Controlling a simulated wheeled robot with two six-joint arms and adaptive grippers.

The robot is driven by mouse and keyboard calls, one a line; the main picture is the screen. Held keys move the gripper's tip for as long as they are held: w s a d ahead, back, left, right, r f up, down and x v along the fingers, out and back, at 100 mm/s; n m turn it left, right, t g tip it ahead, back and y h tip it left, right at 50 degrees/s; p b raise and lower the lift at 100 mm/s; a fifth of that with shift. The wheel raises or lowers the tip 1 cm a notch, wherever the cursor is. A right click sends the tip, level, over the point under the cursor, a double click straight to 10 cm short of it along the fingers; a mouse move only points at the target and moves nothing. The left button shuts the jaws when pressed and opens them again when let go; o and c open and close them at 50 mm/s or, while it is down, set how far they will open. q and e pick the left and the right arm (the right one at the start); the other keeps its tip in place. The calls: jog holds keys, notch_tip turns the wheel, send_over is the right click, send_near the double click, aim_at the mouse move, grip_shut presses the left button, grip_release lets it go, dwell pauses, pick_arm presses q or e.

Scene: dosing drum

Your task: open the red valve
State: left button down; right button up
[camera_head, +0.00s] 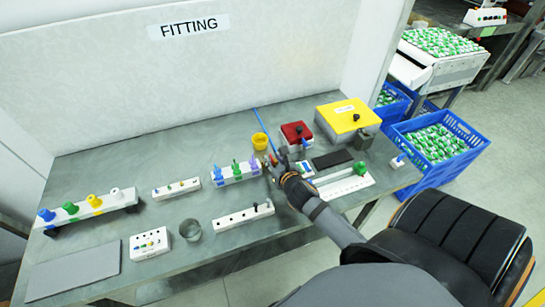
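No part is clearly readable as a red valve. A box with a red top (296,131) and a small black knob stands at the back of the table. My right gripper (274,162) is over the table, in front of and left of this box and just below the yellow cup (260,141). Small reddish and orange specks show around its fingers, too small to make out. The fingers are small and dark, so whether they are open or shut is unclear. My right forearm and hand hide part of the table there. My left gripper is not in view.
A yellow-topped box (348,117) stands right of the red one. White racks with coloured pegs (88,208) and (236,172), a white button box (150,243) and a glass beaker (190,229) stand on the grey table. Blue crates (437,141) stand beyond its right end.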

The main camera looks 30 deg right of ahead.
jog(key=shift+w, duration=0.35)
jog(key=shift+w+d+f, duration=0.1)
jog(key=shift+w+f, duration=0.05)
jog(key=shift+f, duration=0.05)
jog(key=c, duration=0.5)
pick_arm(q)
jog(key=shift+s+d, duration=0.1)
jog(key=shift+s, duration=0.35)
pick_arm(e)
grip_shut()
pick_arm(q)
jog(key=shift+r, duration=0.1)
pick_arm(e)
jog(key=shift+r+m+h, duration=0.1)
jog(key=shift+m+h, duration=0.2)
jog(key=m+h, duration=0.1)
jog(key=m+g+h+p, duration=0.1)
jog(key=shift+a+h, duration=0.25)
jog(key=shift+h, duration=0.05)
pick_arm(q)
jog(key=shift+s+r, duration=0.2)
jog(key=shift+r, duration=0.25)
pick_arm(e)
jog(key=shift+w+a+m+g+h, duration=0.15)
jog(key=shift+m+g+h, duration=0.75)
jog(key=shift+m+h, duration=0.65)
jog(key=shift+m, duration=0.25)
